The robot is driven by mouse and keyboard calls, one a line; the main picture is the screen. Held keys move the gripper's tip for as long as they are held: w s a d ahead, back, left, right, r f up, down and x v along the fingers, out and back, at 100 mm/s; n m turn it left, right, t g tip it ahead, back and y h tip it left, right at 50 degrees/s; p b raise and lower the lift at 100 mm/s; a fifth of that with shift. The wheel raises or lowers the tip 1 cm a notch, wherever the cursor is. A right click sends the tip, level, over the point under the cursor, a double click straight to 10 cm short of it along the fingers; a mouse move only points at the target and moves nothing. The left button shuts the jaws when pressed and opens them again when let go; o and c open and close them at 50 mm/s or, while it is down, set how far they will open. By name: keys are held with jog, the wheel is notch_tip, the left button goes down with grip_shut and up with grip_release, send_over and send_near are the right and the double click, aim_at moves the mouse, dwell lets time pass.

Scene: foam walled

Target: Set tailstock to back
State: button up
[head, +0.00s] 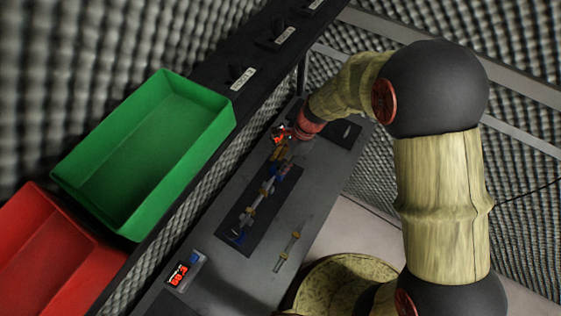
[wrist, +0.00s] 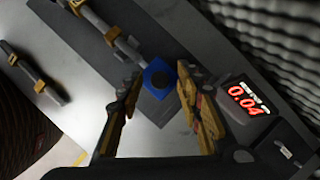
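A blue block with a dark round top (wrist: 159,78), which looks like the tailstock, stands at the end of a grey rail (wrist: 110,38) in the wrist view. My gripper (wrist: 160,72) is open, with one brass-coloured finger on each side of the block. I see a gap on the left; whether the right finger touches cannot be told. In the head view my gripper (head: 287,150) is at the far part of the dark bench, above the far end of the rail assembly (head: 262,195). The block is mostly hidden there.
A red-digit display (wrist: 246,97) stands close to the right finger. A loose rod with brass collars (head: 288,250) lies beside the dark plate. Another display (head: 180,273) is at the near end. Green (head: 145,150) and red (head: 45,250) bins stand left, beyond a wall.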

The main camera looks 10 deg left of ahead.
grip_shut()
dwell(0.5)
dwell(0.4)
